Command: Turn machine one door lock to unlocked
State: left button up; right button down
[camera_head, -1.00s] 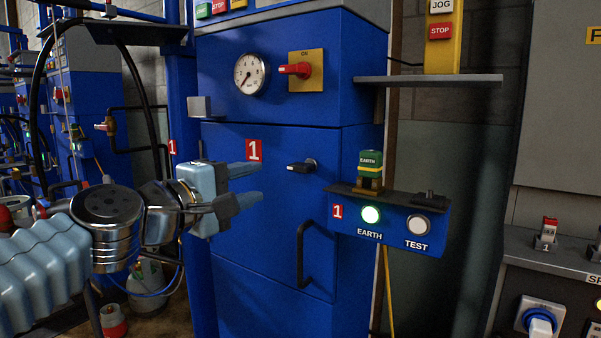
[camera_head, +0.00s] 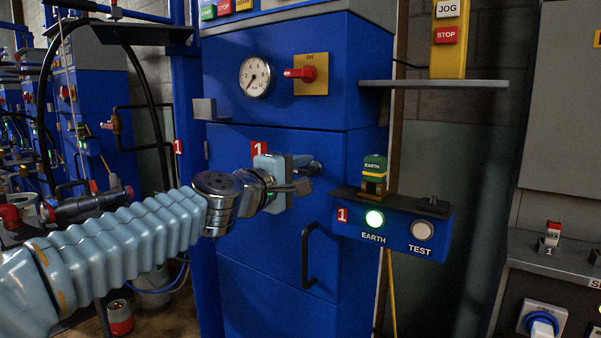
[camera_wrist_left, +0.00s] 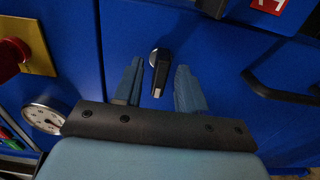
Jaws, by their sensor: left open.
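The door lock, a small black lever on a silver round base, is on the blue door of machine one. In the left wrist view the lock (camera_wrist_left: 160,72) sits between the two fingers of my open left gripper (camera_wrist_left: 158,88), with a gap on each side. In the head view my left gripper (camera_head: 303,175) is at the door and covers most of the lock, with part of it (camera_head: 316,168) showing past the fingers. The red label with a 1 (camera_head: 259,148) is partly behind the gripper. My right gripper is out of view.
Above the door are a gauge (camera_head: 255,77) and a red rotary switch (camera_head: 300,74). A black door handle (camera_head: 307,257) is below the lock. A blue EARTH and TEST box (camera_head: 395,228) juts out at the right, with a green-yellow EARTH block (camera_head: 374,172) on it.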

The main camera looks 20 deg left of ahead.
pick_arm(q)
grip_shut()
jog(key=shift+m, duration=0.4)
jog(key=m+b, duration=0.1)
jog(key=m, duration=0.3)
jog(key=shift+m, duration=0.4)
jog(key=m+b, duration=0.1)
jog(key=m, duration=0.2)
jog(key=shift+m, duration=0.3)
jog(key=m+b, duration=0.2)
jog(key=m, duration=0.3)
jog(key=shift+b, duration=0.4)
jog(key=shift+s+d+r+m+b, duration=0.1)
jog(key=shift+m+b, duration=0.35)
jog(key=shift+m, duration=0.45)
jog(key=shift+r+m+b, duration=0.1)
jog(key=shift+m+b, duration=0.3)
jog(key=shift+m, duration=0.5)
